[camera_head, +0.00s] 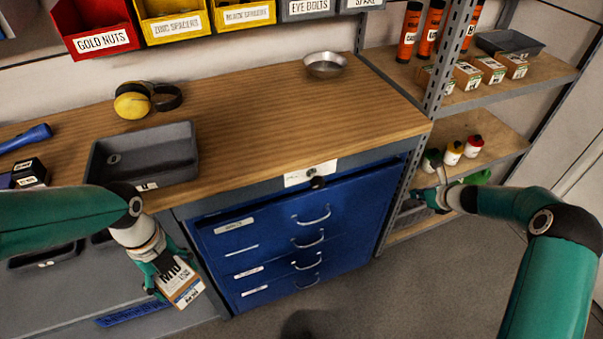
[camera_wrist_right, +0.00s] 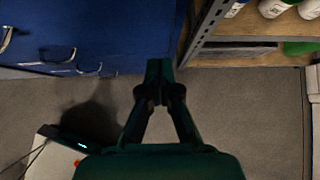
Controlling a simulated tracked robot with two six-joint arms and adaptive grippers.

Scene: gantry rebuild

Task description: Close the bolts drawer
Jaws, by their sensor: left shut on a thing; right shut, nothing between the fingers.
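A blue drawer cabinet (camera_head: 300,240) stands under the wooden bench, with several drawers, silver handles and white labels too small to read. Its top drawer (camera_head: 265,222) sticks out a little, with a dark gap above its front. The lower drawers look flush. I cannot tell which label says bolts. My left gripper (camera_head: 168,285) is shut on a small box marked M10 (camera_head: 181,283), left of the cabinet. My right gripper (camera_head: 428,197) is shut and empty, right of the cabinet by the shelf. In the right wrist view its fingertips (camera_wrist_right: 159,72) meet above the floor, apart from the drawers.
The workbench top (camera_head: 270,110) holds a grey tray (camera_head: 150,155), yellow ear defenders (camera_head: 135,103) and a metal bowl (camera_head: 325,65). A metal shelf rack (camera_head: 438,70) with bottles and boxes stands close at the right. The floor (camera_head: 390,290) before the cabinet is clear.

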